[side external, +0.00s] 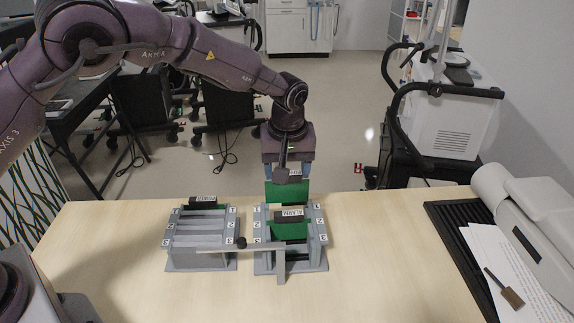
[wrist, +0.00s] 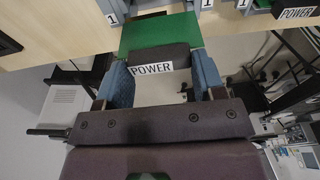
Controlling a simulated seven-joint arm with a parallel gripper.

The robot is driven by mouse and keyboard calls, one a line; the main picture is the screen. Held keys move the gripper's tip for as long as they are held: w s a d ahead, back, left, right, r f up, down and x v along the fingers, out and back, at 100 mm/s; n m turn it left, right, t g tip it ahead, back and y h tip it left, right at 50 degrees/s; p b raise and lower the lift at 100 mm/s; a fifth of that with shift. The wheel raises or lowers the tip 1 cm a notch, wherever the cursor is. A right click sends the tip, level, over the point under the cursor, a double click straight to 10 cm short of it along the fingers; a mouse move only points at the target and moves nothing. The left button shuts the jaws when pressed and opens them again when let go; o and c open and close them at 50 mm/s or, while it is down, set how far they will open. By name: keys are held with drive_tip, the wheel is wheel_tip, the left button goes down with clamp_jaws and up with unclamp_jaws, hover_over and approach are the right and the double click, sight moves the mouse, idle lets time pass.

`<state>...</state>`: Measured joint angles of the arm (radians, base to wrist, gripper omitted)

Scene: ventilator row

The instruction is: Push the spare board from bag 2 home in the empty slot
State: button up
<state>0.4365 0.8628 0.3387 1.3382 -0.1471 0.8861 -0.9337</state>
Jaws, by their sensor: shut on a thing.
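My gripper (side external: 288,172) is shut on a green board with a dark block marked POWER (side external: 283,192), above the back of the right rack (side external: 318,262). The wrist view shows the board (wrist: 160,35) between the blue fingers (wrist: 163,78), its far end between the rack's two "1" labels. The board looks upright in line with slot 1. I cannot tell how deep the held board sits.
The left rack (side external: 202,262) holds a dark block marked POWER (side external: 203,200) at its slot 1. A bar with a black knob (side external: 240,242) crosses the front between the racks. A black ribbed tray (side external: 455,235) and papers (side external: 490,265) lie right.

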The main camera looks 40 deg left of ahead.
sight(287, 187)
drive_tip(key=shift+f, duration=0.25)
idle(0.3)
drive_tip(key=shift+f, duration=0.5)
drive_tip(key=shift+f, duration=0.3)
idle(0.3)
drive_tip(key=shift+f, duration=0.4)
drive_tip(key=shift+f, duration=0.3)
idle(0.3)
drive_tip(key=shift+f, duration=0.6)
drive_tip(key=shift+f, duration=0.85)
idle(1.0)
